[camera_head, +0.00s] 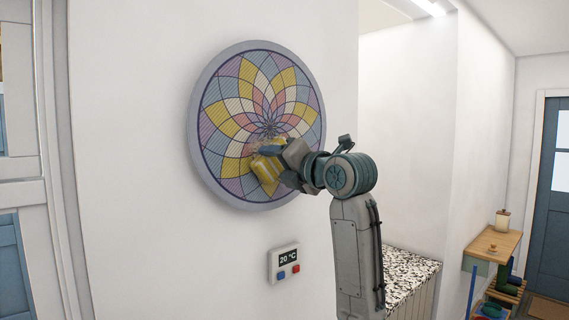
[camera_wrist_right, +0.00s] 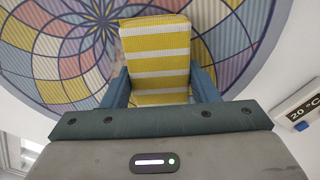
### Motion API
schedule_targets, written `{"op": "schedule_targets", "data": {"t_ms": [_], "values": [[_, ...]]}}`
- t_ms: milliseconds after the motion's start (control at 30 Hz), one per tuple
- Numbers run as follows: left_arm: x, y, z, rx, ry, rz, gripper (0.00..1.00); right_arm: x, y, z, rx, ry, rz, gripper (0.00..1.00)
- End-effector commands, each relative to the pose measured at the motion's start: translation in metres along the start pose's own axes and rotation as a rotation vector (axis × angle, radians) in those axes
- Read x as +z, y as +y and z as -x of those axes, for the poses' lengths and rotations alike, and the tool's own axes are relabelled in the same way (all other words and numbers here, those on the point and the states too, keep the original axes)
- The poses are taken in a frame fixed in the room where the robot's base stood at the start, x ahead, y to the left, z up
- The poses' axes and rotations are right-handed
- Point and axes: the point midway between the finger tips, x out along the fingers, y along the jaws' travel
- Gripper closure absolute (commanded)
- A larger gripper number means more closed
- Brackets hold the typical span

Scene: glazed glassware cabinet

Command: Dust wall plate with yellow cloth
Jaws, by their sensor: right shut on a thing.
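The round wall plate (camera_head: 232,95) hangs on the white wall, with a petal pattern in yellow, pink, blue and purple and a pale rim. It also fills the back of the right wrist view (camera_wrist_right: 240,40). My right gripper (camera_head: 272,152) is in front of the plate's lower middle. It is shut on the yellow cloth (camera_head: 267,172), which has white stripes and shows between the two fingers in the wrist view (camera_wrist_right: 155,48). The cloth is at the plate's face; I cannot tell if it touches. A faint brownish patch shows beside the cloth. My left gripper is not in view.
A thermostat (camera_head: 284,263) reading 20 °C is on the wall below the plate. A speckled counter (camera_head: 410,270) is right of my arm. A wooden shelf (camera_head: 492,246) and a blue door (camera_head: 553,200) are farther right.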

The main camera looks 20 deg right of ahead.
Motion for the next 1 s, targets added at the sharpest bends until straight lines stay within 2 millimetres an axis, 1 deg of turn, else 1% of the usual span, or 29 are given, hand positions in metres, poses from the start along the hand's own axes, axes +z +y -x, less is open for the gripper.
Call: {"op": "schedule_targets", "data": {"t_ms": [33, 267, 500, 667, 833, 1000], "values": [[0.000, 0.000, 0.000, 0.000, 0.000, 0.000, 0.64, -0.005, 0.004, 0.000, 0.003, 0.002, -0.001, 0.64], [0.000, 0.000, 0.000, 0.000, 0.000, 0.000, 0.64, -0.013, 0.010, -0.001, 0.002, 0.001, 0.000, 0.64], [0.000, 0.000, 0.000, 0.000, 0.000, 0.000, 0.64, -0.029, 0.023, -0.002, 0.003, 0.003, -0.001, 0.64], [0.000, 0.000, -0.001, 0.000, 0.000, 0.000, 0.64, -0.036, 0.029, -0.002, 0.002, 0.002, -0.001, 0.64], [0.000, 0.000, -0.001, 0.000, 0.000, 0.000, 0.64, -0.036, 0.032, -0.002, 0.001, 0.000, 0.000, 0.64], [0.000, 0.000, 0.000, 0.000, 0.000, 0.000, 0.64, -0.029, 0.040, -0.001, 0.001, 0.000, 0.000, 0.64]]}}
